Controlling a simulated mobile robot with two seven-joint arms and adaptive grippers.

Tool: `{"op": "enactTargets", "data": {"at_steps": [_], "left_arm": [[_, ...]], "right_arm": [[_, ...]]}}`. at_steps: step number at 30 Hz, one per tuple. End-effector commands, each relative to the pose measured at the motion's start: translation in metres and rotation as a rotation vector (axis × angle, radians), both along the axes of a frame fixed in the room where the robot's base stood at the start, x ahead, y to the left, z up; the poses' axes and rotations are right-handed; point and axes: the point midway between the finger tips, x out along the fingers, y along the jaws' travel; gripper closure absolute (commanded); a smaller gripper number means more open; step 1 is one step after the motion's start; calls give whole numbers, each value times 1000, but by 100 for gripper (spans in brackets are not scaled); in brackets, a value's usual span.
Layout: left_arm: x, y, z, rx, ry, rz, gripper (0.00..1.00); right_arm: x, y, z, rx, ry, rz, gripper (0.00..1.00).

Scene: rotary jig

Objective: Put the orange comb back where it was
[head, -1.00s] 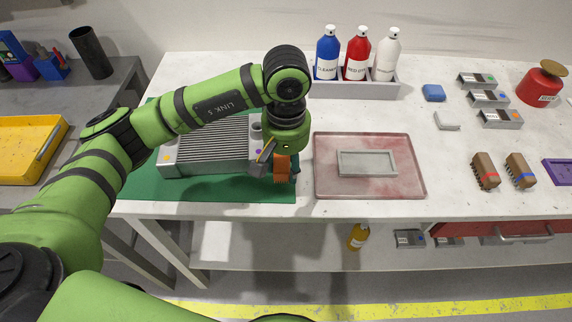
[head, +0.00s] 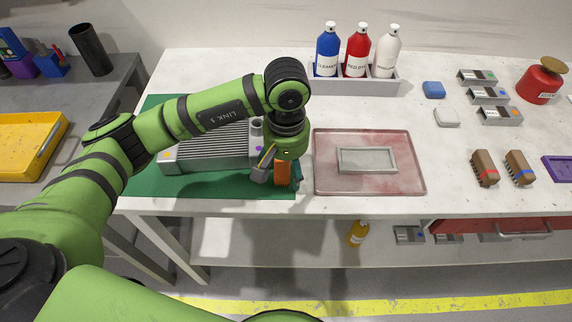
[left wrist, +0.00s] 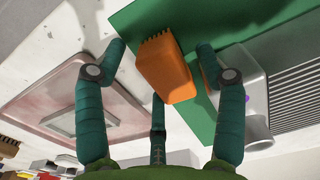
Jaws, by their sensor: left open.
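The orange comb (head: 281,173) is at the right front part of the green mat (head: 145,184), beside the grey finned block (head: 208,152). In the left wrist view the comb (left wrist: 166,72) lies between my open fingers, its teeth toward the top of the picture. My left gripper (left wrist: 162,58) is open around it. A gap shows between the comb and the left-hand finger; the right-hand finger is close to it, and I cannot tell if they touch. The gripper (head: 278,173) hides part of the comb in the head view. My right gripper is not in view.
A reddish tray (head: 410,180) with a grey rectangular frame (head: 342,167) stands just right of the mat. Several bottles stand in a grey rack (head: 350,87) behind. Brown brushes (head: 485,168) and small grey blocks are farther right. The white table is clear around the tray.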

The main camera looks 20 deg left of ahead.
Motion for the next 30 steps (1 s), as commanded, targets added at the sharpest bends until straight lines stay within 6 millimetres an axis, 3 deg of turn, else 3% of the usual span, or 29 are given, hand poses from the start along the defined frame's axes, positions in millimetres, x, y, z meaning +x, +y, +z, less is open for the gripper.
{"op": "enactTargets", "data": {"at_steps": [5,19,24,30], "left_arm": [[1,0,9,-1,-3,0,29],[1,-1,104,0,-4,0,29],[1,-1,119,0,-1,0,29],[0,0,123,0,1,1,29]], "right_arm": [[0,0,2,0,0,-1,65],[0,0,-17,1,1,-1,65],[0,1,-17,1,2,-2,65],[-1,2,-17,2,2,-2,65]]}}
